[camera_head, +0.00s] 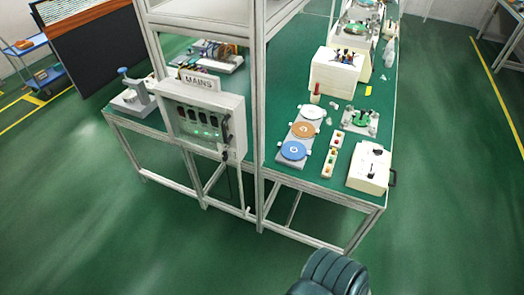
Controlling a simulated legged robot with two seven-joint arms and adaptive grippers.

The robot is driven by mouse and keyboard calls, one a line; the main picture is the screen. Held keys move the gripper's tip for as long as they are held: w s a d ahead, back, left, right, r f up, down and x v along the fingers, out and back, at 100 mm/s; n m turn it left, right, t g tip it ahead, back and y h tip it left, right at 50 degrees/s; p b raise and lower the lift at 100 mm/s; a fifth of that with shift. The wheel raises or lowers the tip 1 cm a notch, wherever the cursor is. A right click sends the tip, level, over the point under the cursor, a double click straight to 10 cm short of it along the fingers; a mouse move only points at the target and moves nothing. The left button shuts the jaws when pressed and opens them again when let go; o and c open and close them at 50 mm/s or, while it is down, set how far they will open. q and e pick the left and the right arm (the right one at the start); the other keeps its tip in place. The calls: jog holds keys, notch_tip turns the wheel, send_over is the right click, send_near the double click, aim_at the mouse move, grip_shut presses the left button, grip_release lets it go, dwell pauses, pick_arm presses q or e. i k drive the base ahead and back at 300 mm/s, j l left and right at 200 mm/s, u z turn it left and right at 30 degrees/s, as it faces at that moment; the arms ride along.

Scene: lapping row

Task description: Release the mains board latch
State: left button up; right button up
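The mains board (206,118) is a pale grey box fixed to the metal frame at the end of the workbench, left of centre. A sign reading MAINS (200,80) stands at its top. Its front has dark switches or sockets and several small green lights. A dark part (227,125) shows near its right edge; I cannot tell whether this is the latch. The latch is too small to make out for certain. Neither of my grippers is in view.
A green-topped workbench (270,180) carries coloured discs, a cream box (368,168) and other equipment. A white upright post (258,120) stands right of the board. Open green floor lies in front. A dark ribbed shape (335,272) sits at the bottom edge.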

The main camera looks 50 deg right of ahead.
aim_at(225, 154)
jog(key=z, duration=1.3)
